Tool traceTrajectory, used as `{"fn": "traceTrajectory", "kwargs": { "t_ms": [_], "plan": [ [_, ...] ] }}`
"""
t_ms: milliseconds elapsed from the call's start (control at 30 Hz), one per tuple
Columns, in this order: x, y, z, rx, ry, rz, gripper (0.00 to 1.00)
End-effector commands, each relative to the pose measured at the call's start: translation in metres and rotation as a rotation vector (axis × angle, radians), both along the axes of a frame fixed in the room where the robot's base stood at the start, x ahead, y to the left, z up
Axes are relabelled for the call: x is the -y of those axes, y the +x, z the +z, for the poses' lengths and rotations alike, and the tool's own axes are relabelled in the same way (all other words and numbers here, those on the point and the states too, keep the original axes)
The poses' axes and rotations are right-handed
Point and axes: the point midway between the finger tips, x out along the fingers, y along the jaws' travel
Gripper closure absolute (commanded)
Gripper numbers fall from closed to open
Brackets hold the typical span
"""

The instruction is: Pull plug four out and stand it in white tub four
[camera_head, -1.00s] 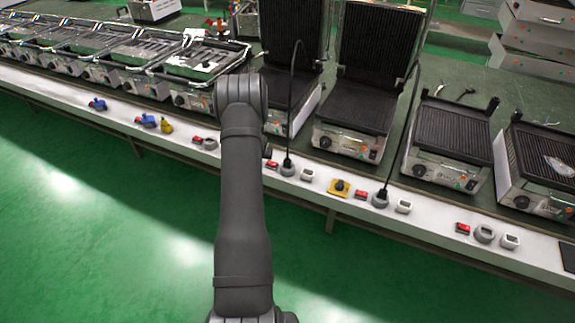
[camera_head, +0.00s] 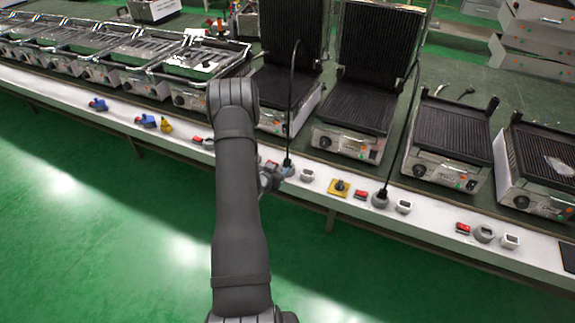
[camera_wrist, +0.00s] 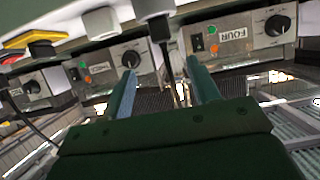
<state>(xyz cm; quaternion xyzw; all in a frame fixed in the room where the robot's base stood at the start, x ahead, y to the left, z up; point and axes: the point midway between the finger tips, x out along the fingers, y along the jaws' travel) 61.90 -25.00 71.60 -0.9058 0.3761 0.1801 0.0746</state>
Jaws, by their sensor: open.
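A black plug (camera_head: 287,162) with a black cable stands upright in a grey round socket (camera_head: 287,172) on the white ledge. In the wrist view the plug (camera_wrist: 158,29) hangs from its socket (camera_wrist: 152,8), as that picture is inverted. A FOUR label shows on the appliance (camera_wrist: 232,36) close by. White tub four (camera_head: 307,175) is just right of the socket, and looks empty. My gripper (camera_wrist: 161,68) is open, its two fingers on either side of the cable, with the plug just beyond the tips. In the head view my arm partly hides the gripper (camera_head: 272,176).
Another plugged cable stands in a grey socket (camera_head: 380,199) to the right, with a white tub (camera_head: 403,206) beside it. Grills (camera_head: 356,120) line the bench behind.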

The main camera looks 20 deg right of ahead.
Motion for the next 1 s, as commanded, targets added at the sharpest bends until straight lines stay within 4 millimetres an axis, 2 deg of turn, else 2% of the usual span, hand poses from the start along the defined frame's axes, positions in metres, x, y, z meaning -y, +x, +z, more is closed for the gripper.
{"fn": "traceTrajectory", "kwargs": {
  "t_ms": [100, 300, 633, 800, 1000],
  "plan": [
    [0.018, 0.017, -0.011, 0.002, 0.0, -0.002, 0.45],
    [0.041, 0.041, -0.025, 0.001, 0.001, 0.001, 0.45],
    [0.055, 0.057, -0.036, 0.0, 0.0, 0.001, 0.45],
    [0.067, 0.073, -0.05, 0.0, 0.0, 0.001, 0.45],
    [0.079, 0.084, -0.056, 0.0, 0.002, 0.003, 0.45]
  ]
}}
